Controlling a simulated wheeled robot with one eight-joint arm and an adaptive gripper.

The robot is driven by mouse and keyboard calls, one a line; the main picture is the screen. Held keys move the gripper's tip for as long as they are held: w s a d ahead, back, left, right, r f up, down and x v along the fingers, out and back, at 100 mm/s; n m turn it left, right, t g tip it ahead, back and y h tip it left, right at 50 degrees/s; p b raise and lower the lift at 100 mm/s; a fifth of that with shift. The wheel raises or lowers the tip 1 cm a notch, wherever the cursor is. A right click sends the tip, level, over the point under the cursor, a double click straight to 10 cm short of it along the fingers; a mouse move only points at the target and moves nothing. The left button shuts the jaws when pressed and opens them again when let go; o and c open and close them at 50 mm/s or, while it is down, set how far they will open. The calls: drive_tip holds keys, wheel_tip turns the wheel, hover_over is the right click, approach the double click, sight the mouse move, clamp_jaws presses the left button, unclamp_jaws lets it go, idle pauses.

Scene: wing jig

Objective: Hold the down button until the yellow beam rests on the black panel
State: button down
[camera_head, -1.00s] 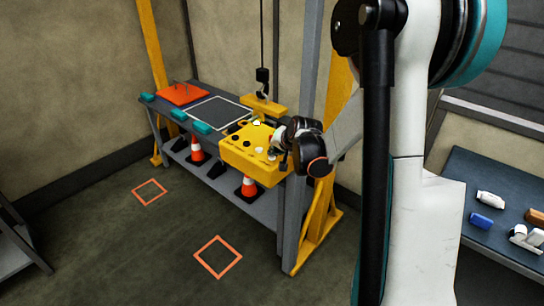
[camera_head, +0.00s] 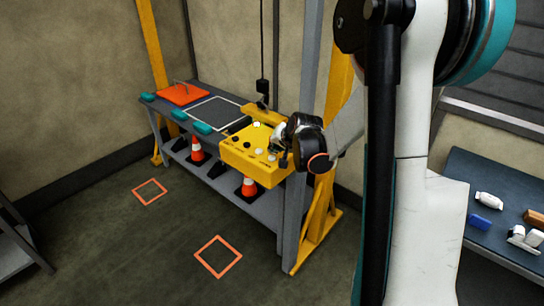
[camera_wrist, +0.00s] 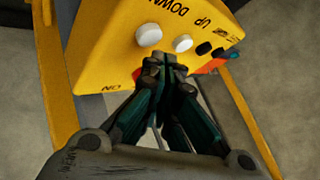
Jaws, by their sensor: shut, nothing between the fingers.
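The yellow beam (camera_head: 262,114) hangs under a dark hook on a cable, at the right end of the bench behind the control box. The black panel (camera_head: 213,111), with a white outline, lies on the bench to the left of the beam. I cannot tell whether they touch. The yellow control box (camera_head: 243,157) has white and black buttons. In the wrist view, a white button (camera_wrist: 149,35) shows near the DOWN lettering. My gripper (camera_wrist: 166,64) is shut and empty, its tips close to the box's button face. Contact with a button is not clear.
An orange plate with a handle (camera_head: 183,94) and several teal blocks (camera_head: 180,115) lie on the bench. Striped cones (camera_head: 197,150) stand on its lower shelf. A yellow post (camera_head: 320,210) rises at right. A side table (camera_head: 490,245) holds small items. The floor in front is free.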

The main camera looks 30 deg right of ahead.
sight(275, 156)
drive_tip(key=shift+r+p, duration=1.65)
drive_tip(key=shift+r, duration=0.9)
drive_tip(key=shift+f, duration=0.1)
